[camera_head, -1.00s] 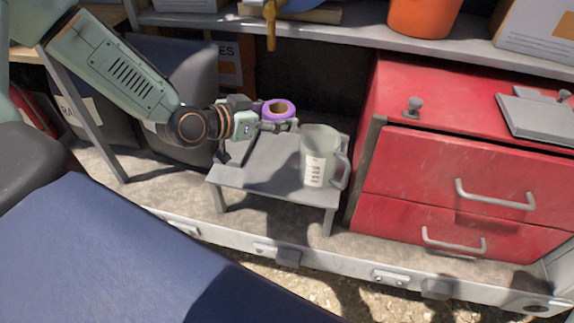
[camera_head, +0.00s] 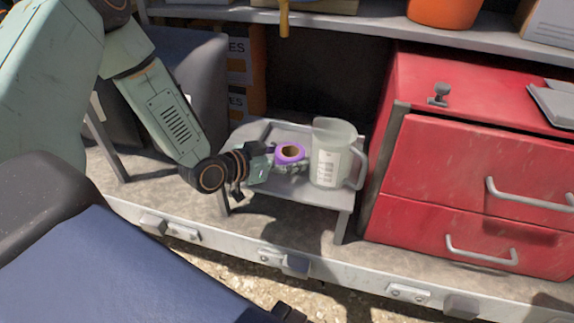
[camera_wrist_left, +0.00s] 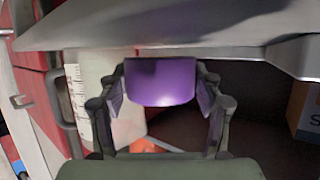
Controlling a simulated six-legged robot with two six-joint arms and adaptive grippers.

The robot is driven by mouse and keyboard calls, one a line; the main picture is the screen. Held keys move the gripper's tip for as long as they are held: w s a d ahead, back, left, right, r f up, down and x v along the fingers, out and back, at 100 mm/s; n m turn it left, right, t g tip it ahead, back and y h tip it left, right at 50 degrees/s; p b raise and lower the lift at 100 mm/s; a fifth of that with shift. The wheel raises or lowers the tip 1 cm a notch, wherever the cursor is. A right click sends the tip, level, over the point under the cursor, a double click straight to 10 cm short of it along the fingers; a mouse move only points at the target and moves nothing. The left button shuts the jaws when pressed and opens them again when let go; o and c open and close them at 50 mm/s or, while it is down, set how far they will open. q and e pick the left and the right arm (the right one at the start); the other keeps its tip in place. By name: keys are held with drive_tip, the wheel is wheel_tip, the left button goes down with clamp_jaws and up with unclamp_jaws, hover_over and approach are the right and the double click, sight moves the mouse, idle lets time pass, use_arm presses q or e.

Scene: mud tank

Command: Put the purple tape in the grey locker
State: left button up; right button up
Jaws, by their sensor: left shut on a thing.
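The purple tape (camera_head: 291,153) is a roll with a brown core. My left gripper (camera_head: 287,165) is shut on it, over the small grey stand, close to the left side of the measuring jug. In the left wrist view the tape (camera_wrist_left: 161,82) sits between the two fingers of the left gripper (camera_wrist_left: 162,95). Whether the tape touches the stand top, I cannot tell. I see no grey locker that I can make out for sure. My right gripper is not in view.
A clear measuring jug (camera_head: 330,158) stands on the small grey stand (camera_head: 290,197). A red drawer cabinet (camera_head: 470,165) stands to the right. A grey shelf (camera_head: 370,29) runs above, with an orange pot (camera_head: 442,10) on it. Boxes (camera_head: 240,62) stand behind on the left.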

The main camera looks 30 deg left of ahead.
use_arm(q)
drive_tip(key=shift+f, duration=0.65)
drive_tip(key=shift+r, duration=0.15)
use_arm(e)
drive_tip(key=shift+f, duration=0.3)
use_arm(q)
drive_tip(key=o, duration=1.2)
drive_tip(key=shift+f, duration=0.2)
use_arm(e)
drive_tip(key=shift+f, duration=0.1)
